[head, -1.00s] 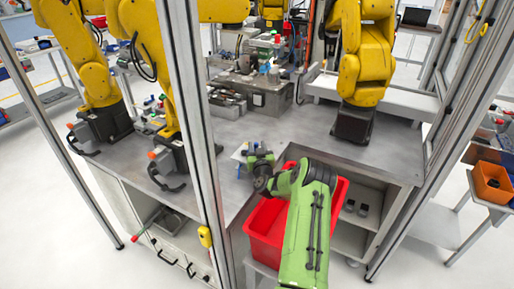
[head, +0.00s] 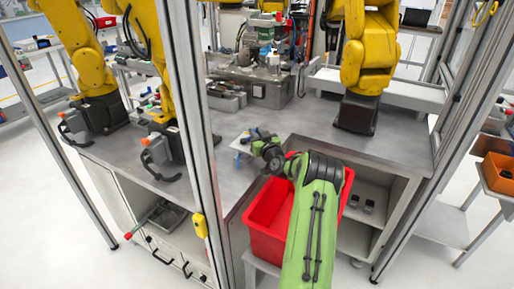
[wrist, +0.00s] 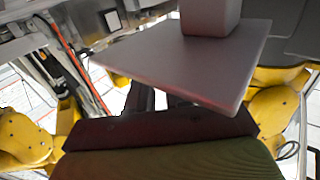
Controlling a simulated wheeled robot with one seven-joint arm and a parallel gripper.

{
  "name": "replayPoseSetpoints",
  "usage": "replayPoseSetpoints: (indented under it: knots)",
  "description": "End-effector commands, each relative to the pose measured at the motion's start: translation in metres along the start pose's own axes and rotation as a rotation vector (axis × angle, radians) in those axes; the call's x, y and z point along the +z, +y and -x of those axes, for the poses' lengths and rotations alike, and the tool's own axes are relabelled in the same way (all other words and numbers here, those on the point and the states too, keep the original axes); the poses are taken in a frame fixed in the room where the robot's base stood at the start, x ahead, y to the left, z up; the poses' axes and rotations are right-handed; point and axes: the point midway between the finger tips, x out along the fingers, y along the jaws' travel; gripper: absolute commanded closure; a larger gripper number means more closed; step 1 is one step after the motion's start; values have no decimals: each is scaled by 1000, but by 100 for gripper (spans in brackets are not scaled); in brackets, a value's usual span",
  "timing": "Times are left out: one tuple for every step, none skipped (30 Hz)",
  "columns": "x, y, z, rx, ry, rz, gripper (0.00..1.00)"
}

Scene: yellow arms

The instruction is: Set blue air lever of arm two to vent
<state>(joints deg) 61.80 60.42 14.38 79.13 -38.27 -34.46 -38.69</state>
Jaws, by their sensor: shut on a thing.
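My gripper (head: 250,137) is at the end of my green arm, above the grey worktop near its front corner. In the wrist view, my gripper (wrist: 165,98) is shut on a pale flat plate (wrist: 190,62) with a block on its upper face. The plate hides much of the fingers. The plate also shows small and pale in the head view (head: 240,145), with a bit of blue by it. Yellow robot arms stand at the left (head: 92,70) and back right (head: 367,60). I cannot make out the blue air lever or which arm is arm two.
A red bin (head: 268,222) stands below my forearm, in front of the worktop (head: 225,180). A metal cell post (head: 196,130) rises left of my gripper. Orange-capped grey boxes (head: 160,148) sit by the left arms' bases. A metal fixture (head: 262,90) stands behind.

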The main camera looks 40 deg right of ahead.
Motion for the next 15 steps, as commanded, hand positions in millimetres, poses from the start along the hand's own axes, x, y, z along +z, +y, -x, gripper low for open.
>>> replayPoseSetpoints:
  knots:
    - [8,2,-2,-34,10,6,100]
    - [8,2,-3,-57,9,6,100]
    - [7,2,-5,-87,9,5,100]
    - [6,2,-6,-109,9,4,100]
    - [6,2,-7,-128,8,5,100]
    - [5,2,-8,-153,7,3,100]
    - [4,2,-9,-169,6,3,100]
    - [4,2,-9,-185,5,3,100]
    - [3,2,-10,-203,4,2,100]
    - [2,2,-11,-217,3,2,100]
    - [2,2,-12,-229,4,1,100]
    - [1,1,-12,-243,3,2,100]
    - [1,1,-13,-255,2,0,100]
    - [1,1,-13,-265,3,0,100]
    - [0,1,-14,-278,2,1,100]
